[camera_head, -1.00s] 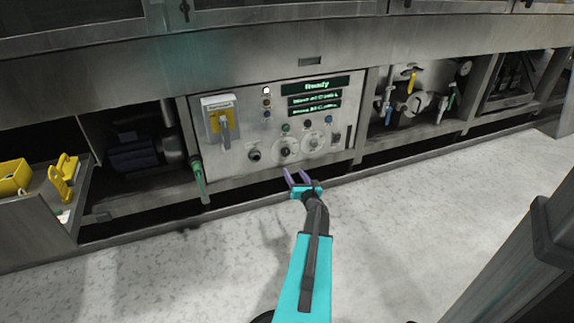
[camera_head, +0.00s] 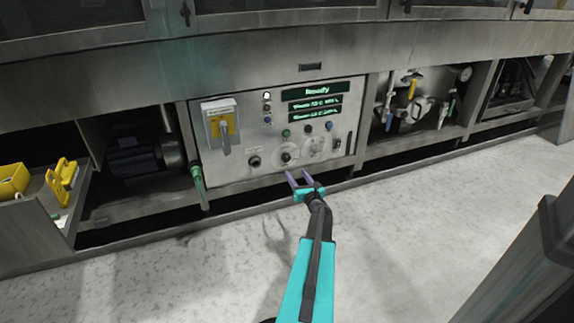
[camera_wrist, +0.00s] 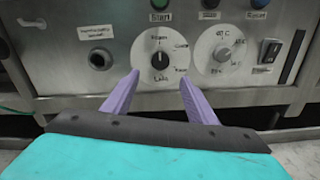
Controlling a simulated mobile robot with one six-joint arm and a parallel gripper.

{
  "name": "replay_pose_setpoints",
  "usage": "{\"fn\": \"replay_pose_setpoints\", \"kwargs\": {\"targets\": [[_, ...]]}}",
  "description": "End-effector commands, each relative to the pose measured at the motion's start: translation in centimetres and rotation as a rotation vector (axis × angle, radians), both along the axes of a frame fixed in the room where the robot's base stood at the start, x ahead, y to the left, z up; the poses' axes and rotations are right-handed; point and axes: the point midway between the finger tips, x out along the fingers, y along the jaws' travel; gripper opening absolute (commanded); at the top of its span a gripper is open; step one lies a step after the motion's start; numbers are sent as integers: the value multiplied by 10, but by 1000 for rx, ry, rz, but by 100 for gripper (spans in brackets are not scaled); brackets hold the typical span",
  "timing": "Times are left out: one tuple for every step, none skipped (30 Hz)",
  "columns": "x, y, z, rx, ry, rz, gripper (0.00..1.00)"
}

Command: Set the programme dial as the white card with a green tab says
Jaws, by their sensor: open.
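The control panel carries two round dials. The left dial (camera_wrist: 160,60) has a black knob, pointing roughly straight up, with words around its white plate; it also shows in the head view (camera_head: 287,156). The right dial (camera_wrist: 222,54) has a grey knob and a plate that reads 40 C at the top. My gripper (camera_wrist: 158,82) is open and empty, its purple fingers just below and either side of the left dial in the wrist view. In the head view my gripper (camera_head: 299,178) is in front of the panel's lower edge. I cannot make out a white card with a green tab.
A yellow-plated switch (camera_head: 221,124) and a green hose (camera_head: 197,176) are left of the dials. Push buttons (camera_wrist: 160,4) sit above them, a black rocker switch (camera_wrist: 270,51) to the right. A shelf with yellow items (camera_head: 62,178) stands far left. The floor in front is clear.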

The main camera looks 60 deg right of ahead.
Motion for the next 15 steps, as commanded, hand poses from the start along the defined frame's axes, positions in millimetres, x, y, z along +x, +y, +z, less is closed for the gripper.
{"fn": "replay_pose_setpoints", "kwargs": {"targets": [[6, -5, -2, -1, -1, 1, 52], [9, -8, -2, -1, -1, 2, 52], [14, -10, -3, -1, -1, 2, 52], [17, -13, -3, 0, 0, 2, 52], [20, -15, -3, 0, 0, 2, 52], [24, -18, -2, 0, 0, 1, 52], [27, -20, -2, 0, 0, 1, 52], [29, -23, -2, -1, -1, 1, 52], [33, -25, -2, -1, -1, 1, 52], [36, -28, -2, -1, -1, 1, 52], [39, -30, -2, -1, -1, 1, 52], [43, -33, -2, -1, -1, 1, 52], [46, -35, -3, 0, 0, 1, 52], [49, -37, -3, 0, 0, 1, 52], [53, -40, -3, 0, 0, 1, 52]]}}
